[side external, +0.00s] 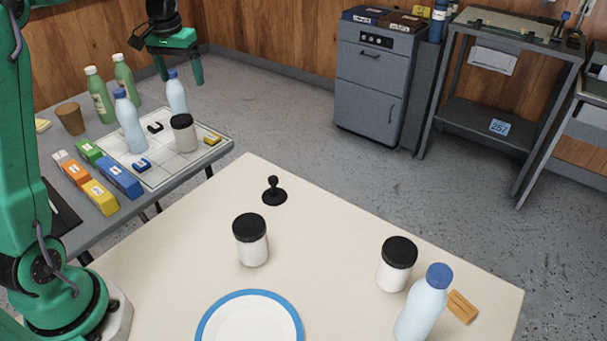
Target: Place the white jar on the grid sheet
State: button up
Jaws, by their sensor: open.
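Three white jars with black lids are in view. One white jar (185,137) stands upright on the white grid sheet (160,177), which lies on the grey table at left. A second jar (251,248) stands at the middle of the cream table, and a third jar (395,273) stands further right on it. My gripper (179,76) is open and empty, with green fingers pointing down.
Pale blue-capped bottles (130,128) and small blocks stand on the sheet. Green bottles (100,100), a brown cup (70,119) and coloured boxes (120,180) surround it. The cream table (180,250) holds a blue-rimmed plate (250,295), a black knob (274,192), a bottle (421,308) and an orange block (462,307).

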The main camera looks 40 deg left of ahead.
jog(key=s+d+r+m+t, duration=0.1)
jog(key=s+d+r, duration=0.35)
jog(key=d, duration=0.35)
jog(key=s+d+f+m+t, duration=0.1)
jog(key=s+d+f, duration=0.1)
jog(key=s+d, duration=0.4)
jog(key=s+d+f+m+t, duration=0.2)
jog(key=s+d, duration=0.4)
jog(key=s, duration=0.6)
jog(key=shift+s+d+f+h, duration=0.15)
jog(key=shift+s+f+h, duration=0.15)
